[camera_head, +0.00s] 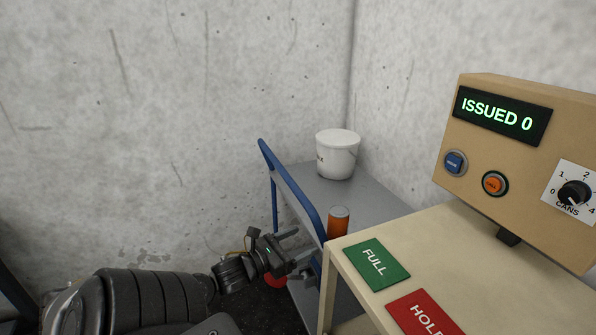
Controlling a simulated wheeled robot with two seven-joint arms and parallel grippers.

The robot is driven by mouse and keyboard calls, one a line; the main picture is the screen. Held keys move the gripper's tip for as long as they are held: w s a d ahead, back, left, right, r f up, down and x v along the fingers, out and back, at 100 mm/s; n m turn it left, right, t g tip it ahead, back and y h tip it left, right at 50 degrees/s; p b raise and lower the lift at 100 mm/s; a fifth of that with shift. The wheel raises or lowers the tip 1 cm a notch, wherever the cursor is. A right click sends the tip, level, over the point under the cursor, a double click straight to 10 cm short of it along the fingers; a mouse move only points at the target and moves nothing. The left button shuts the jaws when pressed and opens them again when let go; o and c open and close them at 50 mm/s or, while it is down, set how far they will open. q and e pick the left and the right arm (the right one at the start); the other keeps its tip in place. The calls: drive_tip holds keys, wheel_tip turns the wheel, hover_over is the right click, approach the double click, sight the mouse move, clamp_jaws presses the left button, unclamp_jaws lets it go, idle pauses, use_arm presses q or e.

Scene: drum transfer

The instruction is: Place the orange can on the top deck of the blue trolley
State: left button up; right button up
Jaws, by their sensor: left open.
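The orange can (338,223), with a grey top, appears upright on the near part of the grey top deck (372,195) of the blue trolley. Its base is partly hidden by the cream cabinet's edge. The trolley's blue handle (290,187) runs along the deck's left side. My left gripper (303,245) is open and empty, just left of the can and apart from it, with its fingers pointing towards the handle's near end. My right gripper is out of view.
A white lidded bucket (337,157) stands at the far end of the deck. A cream cabinet (440,246) with green FULL and red HOLD labels fills the near right, under a control box (520,150) reading ISSUED 0. A red object (275,281) is partly hidden below the gripper. Concrete walls close in behind.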

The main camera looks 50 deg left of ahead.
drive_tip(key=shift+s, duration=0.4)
